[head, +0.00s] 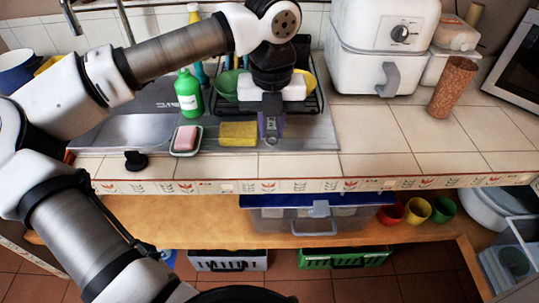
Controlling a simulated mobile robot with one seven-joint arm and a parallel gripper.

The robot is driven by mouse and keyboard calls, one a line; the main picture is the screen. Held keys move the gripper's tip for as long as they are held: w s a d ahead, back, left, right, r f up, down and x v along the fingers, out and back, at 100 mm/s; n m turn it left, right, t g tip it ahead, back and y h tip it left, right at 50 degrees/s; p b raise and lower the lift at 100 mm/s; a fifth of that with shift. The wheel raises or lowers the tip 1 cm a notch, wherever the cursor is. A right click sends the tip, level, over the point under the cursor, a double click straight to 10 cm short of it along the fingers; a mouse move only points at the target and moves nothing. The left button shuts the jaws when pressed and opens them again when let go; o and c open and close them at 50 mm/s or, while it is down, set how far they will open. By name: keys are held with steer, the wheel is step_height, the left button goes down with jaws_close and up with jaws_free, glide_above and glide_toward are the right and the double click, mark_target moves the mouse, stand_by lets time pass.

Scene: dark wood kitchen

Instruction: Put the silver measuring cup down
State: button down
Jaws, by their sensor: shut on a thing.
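The silver measuring cup cannot be made out clearly; the hand hides most of what is held. I cannot tell whether the held thing touches the surface below.
Around my gripper are a green bottle (188,95), a pink soap on a dish (186,139), the yellow sponge (238,134) and a dark dish rack (313,103) with bowls. A white air fryer (372,78) and brown cup (453,87) stand right. The front right tiles (385,135) are clear.

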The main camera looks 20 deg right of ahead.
step_height(320, 180, down, 10)
steer(key=shift+f+p, duration=0.2)
steer(key=shift+p, duration=0.65)
steer(key=shift+f, duration=0.3)
steer(key=shift+f+b, duration=0.2)
steer(key=shift+b, duration=0.15)
steer(key=c, duration=1.3)
jaws_free()
steer(key=shift+r, duration=0.15)
